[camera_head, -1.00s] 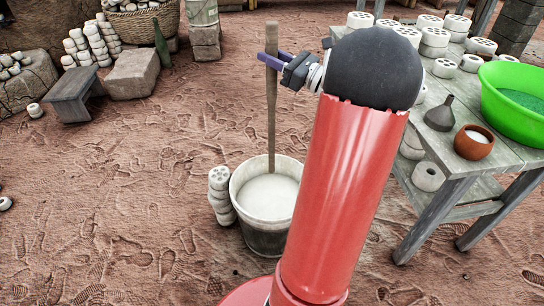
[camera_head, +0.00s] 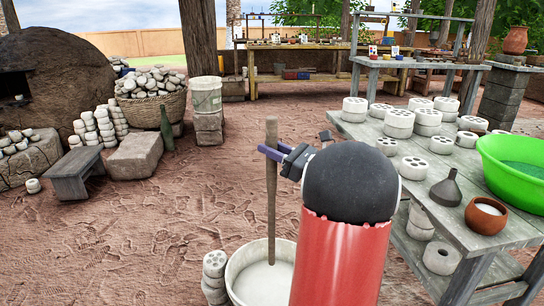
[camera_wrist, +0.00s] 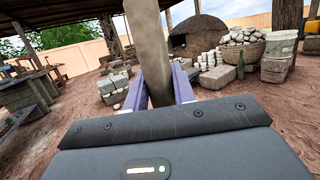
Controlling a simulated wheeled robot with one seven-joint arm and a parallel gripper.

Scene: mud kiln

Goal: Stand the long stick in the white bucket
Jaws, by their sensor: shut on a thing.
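The long wooden stick (camera_head: 271,195) is upright in the head view. Its lower end is inside the white bucket (camera_head: 237,262), against the whitish contents; whether it touches the bottom is hidden. My gripper (camera_head: 271,152) is shut on the stick near its top, above the bucket. In the wrist view, the stick (camera_wrist: 148,50) stands between the two purple fingers of my gripper (camera_wrist: 160,88). The bucket stands on the ground, partly hidden by my red arm and cut by the lower picture edge.
Stacked white pieces (camera_head: 214,275) stand beside the bucket. A low bench (camera_head: 72,172) is at the left. Open dirt lies between.

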